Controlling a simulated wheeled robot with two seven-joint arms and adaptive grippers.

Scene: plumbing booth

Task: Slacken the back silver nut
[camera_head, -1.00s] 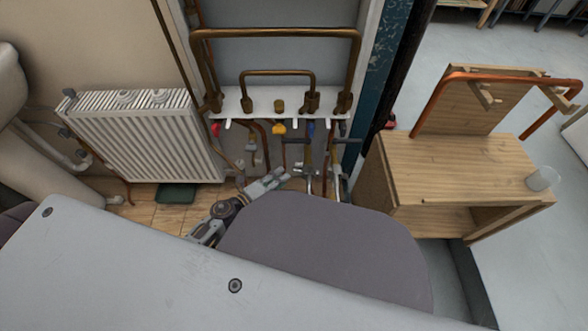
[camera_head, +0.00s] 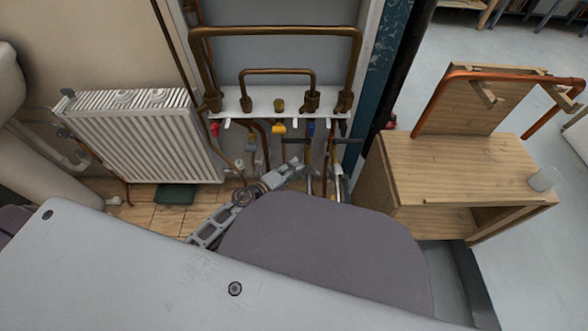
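My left gripper (camera_head: 294,167) reaches up and right from behind my own grey body, in front of the pipework under the white shelf. Its fingertips are small, and I cannot tell whether they are open or shut, or touch a pipe. Silver fittings (camera_head: 337,172) show on the pipes just right of it, partly hidden by my body. I cannot make out which of them is the back silver nut. My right gripper is not in view.
The white shelf (camera_head: 232,104) carries copper pipes and has coloured valve handles, one yellow (camera_head: 278,127), below it. A white radiator (camera_head: 140,135) stands left. A wooden bench (camera_head: 455,165) with a copper pipe (camera_head: 440,92) and a cup (camera_head: 543,179) stands right.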

